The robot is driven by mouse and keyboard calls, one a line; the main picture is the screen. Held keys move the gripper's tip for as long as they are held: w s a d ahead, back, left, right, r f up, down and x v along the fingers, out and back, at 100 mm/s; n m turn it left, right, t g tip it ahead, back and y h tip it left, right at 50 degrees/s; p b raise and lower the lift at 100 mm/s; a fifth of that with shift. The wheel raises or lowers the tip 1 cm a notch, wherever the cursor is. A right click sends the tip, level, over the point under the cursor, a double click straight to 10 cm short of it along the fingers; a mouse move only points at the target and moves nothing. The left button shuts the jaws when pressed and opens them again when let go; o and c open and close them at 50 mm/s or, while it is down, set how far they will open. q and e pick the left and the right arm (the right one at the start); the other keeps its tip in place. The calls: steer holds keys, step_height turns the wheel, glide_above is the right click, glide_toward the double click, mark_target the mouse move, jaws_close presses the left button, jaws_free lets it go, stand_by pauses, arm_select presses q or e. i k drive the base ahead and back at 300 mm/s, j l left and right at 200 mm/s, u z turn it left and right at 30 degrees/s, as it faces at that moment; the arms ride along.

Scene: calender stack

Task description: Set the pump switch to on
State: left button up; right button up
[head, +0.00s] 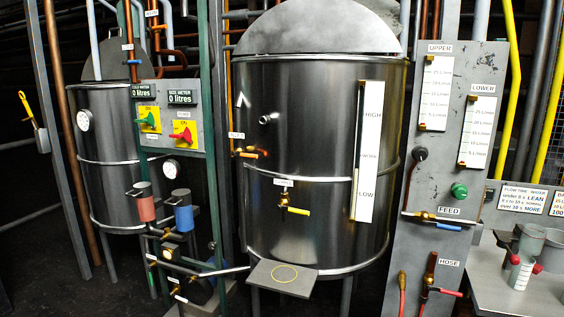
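Two rotary switches on yellow plates sit on a grey panel (197,112) at the left, on a green frame. One has a green handle (149,120) and the other a red handle (183,135) to its right. Both handles are tilted. The small lettering around them is too small to read surely, so I cannot tell which is the pump switch or its position. Above them are two displays, each reading 0 litres: one (143,91) over the green handle and one (182,98) over the red. Neither of my grippers is in view.
A large steel tank (310,120) with a level scale stands in the centre, a smaller tank (108,150) behind the panel. Red (144,203) and blue (183,213) cylinders and pipes sit below the switches. A grey shelf plate (283,277) juts out in front.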

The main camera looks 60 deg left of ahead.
mark_target(187, 135)
steer(key=u, duration=2.4)
steer(key=i+l+z, duration=0.25)
steer(key=i, duration=0.9)
steer(key=i+l+z, duration=0.25)
steer(key=i, duration=0.9)
